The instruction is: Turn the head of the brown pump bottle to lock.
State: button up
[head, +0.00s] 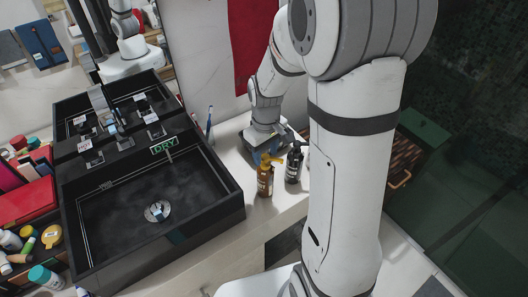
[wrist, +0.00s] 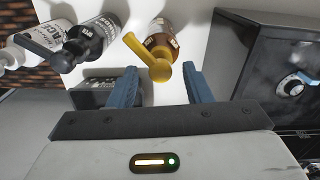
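The brown pump bottle (head: 265,183) stands upright on the pale counter, beside the black sink's right side. Its yellow-amber pump head (wrist: 150,58) shows in the wrist view with the spout pointing up and left. My gripper (wrist: 160,68) is open, with blue fingers on either side of the pump head near the fingertips. I cannot tell whether either finger touches it. In the head view my gripper (head: 272,147) is just above and behind the bottle, partly hidden by its pump.
A black pump bottle (head: 294,165) stands close to the right of the brown one. A white bottle (wrist: 32,45) is beyond it in the wrist view. The black sink (head: 214,207) borders the counter, with toothbrushes (head: 209,124) behind. Bare counter lies in front.

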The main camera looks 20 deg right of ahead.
aim_at(266, 156)
jog(key=shift+r, duration=3.9)
